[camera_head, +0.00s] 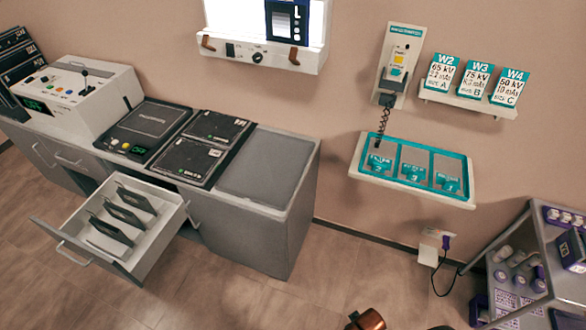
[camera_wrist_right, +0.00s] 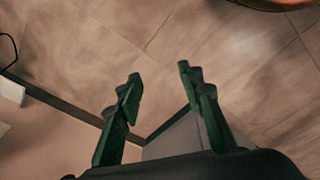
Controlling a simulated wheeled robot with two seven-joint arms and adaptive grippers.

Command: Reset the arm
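My right gripper (camera_wrist_right: 160,80) shows in the right wrist view with its two dark green fingers apart. It is open, and nothing is between the fingers. It hangs over bare brown floor tiles, with the grey cabinet's side behind the fingers. In the head view neither gripper can be made out. A copper-coloured part, which looks like my own arm, shows at the bottom edge. My left gripper is in neither view.
A grey cabinet (camera_head: 250,215) stands at the left, with an open drawer (camera_head: 165,222) holding several dark plates. A wall tray (camera_head: 460,203) with teal compartments hangs at centre right. A metal rack (camera_head: 498,240) stands at the right. The floor between is mostly clear.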

